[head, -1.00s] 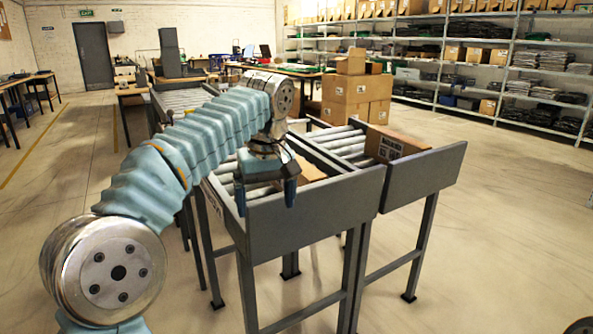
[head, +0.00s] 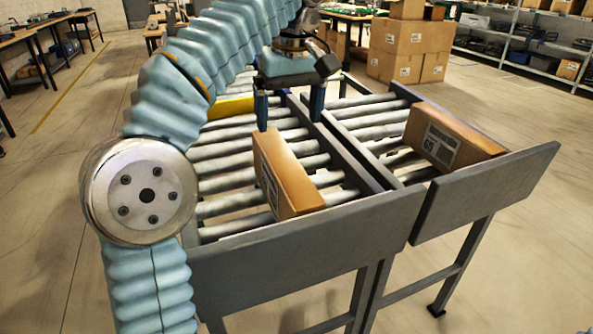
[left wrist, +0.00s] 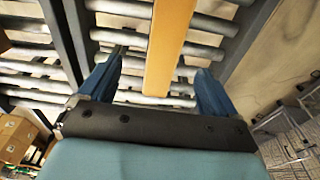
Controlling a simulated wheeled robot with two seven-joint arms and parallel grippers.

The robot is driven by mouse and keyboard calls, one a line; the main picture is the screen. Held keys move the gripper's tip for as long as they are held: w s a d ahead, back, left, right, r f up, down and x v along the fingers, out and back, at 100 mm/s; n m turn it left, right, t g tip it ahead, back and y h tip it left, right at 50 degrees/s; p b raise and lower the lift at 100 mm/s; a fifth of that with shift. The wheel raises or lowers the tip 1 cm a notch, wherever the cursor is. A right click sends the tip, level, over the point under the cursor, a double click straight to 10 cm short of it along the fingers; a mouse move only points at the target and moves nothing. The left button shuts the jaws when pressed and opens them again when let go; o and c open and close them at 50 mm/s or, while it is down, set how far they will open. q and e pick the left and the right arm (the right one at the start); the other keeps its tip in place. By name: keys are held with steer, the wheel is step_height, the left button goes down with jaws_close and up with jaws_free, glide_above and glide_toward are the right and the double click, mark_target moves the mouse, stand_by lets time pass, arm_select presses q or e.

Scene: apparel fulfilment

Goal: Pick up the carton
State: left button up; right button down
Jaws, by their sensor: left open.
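A brown carton (head: 288,172) with a printed label stands on edge on the near roller conveyor, close to its end plate. It also shows between the fingers in the left wrist view (left wrist: 169,45). My left gripper (head: 289,118) is open above the carton's far end, its two blue fingers pointing down. In the left wrist view the left gripper (left wrist: 155,85) has one finger on each side of the carton, with gaps to both sides. A second brown carton (head: 455,137) with a label lies on the right conveyor. My right gripper is not in view.
Grey end plates (head: 300,262) close off both conveyors at the front. A dark side rail (head: 345,150) runs between them. Large stacked boxes (head: 408,50) stand on the floor behind. The floor at right is clear.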

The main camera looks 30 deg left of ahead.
mark_target(283, 160)
arm_select(q)
steer(key=f, duration=0.5)
steer(key=a+f, duration=0.1)
steer(key=f, duration=0.2)
steer(key=shift+w, duration=0.25)
steer(key=f, duration=0.3)
steer(key=a+f, duration=0.1)
steer(key=f, duration=0.1)
steer(key=shift+s+b, duration=0.1)
steer(key=shift+b, duration=0.25)
steer(key=shift+c, duration=0.3)
steer(key=c, duration=1.4)
steer(key=shift+r, duration=0.1)
